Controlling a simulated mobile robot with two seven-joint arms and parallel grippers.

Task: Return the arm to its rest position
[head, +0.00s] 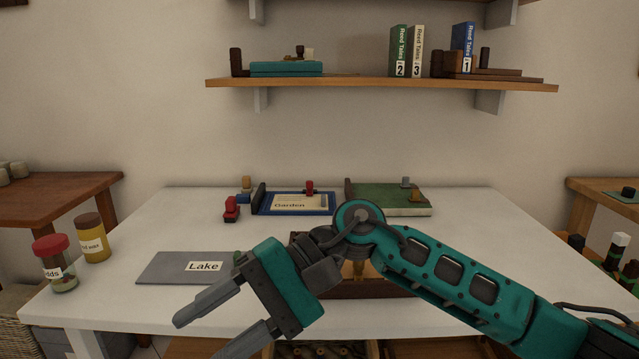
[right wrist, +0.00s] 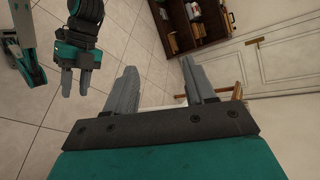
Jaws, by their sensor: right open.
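My right arm reaches in from the right in the head view, across the front of the white table (head: 130,225). Its teal and grey right gripper (head: 197,337) points to the lower left, fingers apart and empty. In the right wrist view the two fingers of this gripper (right wrist: 158,85) stand wide apart with nothing between them. My left arm is not in the head view. In the right wrist view my left gripper (right wrist: 75,88) hangs at the upper left over the tiled floor, with a gap between its fingers and nothing seen in it.
A grey Lake board (head: 165,268) lies just beyond the right gripper. A brown tray (head: 375,288) is partly hidden behind my arm. Jars (head: 92,240) stand at left; a Garden board (head: 325,208) and green box (head: 385,205) lie at the back. A shelf (head: 350,85) hangs above.

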